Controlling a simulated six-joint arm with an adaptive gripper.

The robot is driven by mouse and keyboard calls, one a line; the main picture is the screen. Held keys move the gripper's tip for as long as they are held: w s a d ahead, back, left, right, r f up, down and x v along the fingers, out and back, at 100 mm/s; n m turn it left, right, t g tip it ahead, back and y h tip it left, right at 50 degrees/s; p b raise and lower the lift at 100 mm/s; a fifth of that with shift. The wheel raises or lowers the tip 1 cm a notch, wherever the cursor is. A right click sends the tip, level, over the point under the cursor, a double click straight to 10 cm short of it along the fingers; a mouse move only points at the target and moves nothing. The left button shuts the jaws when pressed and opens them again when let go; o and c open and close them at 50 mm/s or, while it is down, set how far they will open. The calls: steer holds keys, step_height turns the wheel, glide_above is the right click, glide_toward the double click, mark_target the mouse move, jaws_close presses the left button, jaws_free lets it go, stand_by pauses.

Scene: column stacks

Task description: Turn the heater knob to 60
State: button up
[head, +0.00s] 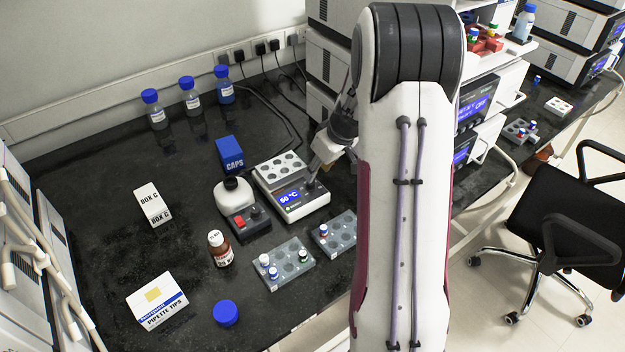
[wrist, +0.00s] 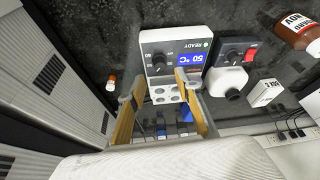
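The heater (head: 302,208) is a white block with a blue display reading 50 °C and a rack of round wells behind it. It also shows in the wrist view (wrist: 150,42), where its panel says READY. Its dark knob (wrist: 158,62) sits beside the display. My gripper (wrist: 160,84) is open, with two tan-sided fingers and nothing between them. In the wrist view the knob lies just beyond the gap between the fingertips. In the head view my gripper (head: 317,172) is over the heater's right side, close to the knob; contact cannot be told.
Tube racks (head: 286,266) and a brown bottle (head: 219,250) are in front. A blue CAPS box (head: 230,154) is behind.

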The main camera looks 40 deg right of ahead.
mark_target(313, 183)
steer(key=shift+x, duration=3.4)
steer(key=shift+s, duration=0.1)
jaws_close()
